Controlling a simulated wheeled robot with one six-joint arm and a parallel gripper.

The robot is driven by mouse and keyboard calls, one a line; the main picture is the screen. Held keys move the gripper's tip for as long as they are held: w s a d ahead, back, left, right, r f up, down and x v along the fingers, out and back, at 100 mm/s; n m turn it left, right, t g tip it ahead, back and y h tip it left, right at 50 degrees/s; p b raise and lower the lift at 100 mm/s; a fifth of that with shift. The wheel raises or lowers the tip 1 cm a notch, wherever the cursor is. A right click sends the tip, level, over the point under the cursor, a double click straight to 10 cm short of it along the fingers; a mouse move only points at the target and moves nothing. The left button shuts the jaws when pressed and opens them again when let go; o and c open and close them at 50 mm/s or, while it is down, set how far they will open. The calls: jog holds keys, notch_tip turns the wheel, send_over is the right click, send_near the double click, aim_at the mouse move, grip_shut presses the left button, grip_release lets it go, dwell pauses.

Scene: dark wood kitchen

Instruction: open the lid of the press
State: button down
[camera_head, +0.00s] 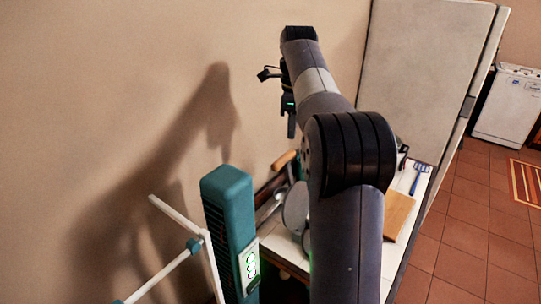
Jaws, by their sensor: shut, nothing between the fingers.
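My gripper (291,126) hangs at the far end of my raised arm, fingers pointing down, near the beige wall. It is shut and empty, above the far part of the counter and apart from the things on it. I cannot clearly make out the press. A dark object (268,192) and a wooden handle (285,159) show to the left of my arm, below the gripper. They may belong to the press, but my arm hides much of that area. I cannot tell the state of the lid.
The white counter (283,246) holds a grey rounded object (296,207), a wooden board (398,213) and a blue slotted spatula (421,171). A tall pale panel (420,75) stands behind it. A white appliance (508,105) is at the far right. The tiled floor (460,235) on the right is open.

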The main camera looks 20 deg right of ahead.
jog(key=w+a+f+n, duration=0.25)
jog(key=w+n, duration=0.25)
jog(key=n, duration=1.1)
jog(key=w+a+f+n, duration=0.1)
jog(key=w+a+n, duration=0.3)
jog(key=n, duration=1.1)
notch_tip(320, 180, down, 9)
jog(key=s+d, duration=0.2)
jog(key=shift+s+p, duration=0.2)
jog(key=shift+p, duration=0.25)
jog(key=shift+f+t, duration=0.1)
jog(key=shift+t, duration=0.2)
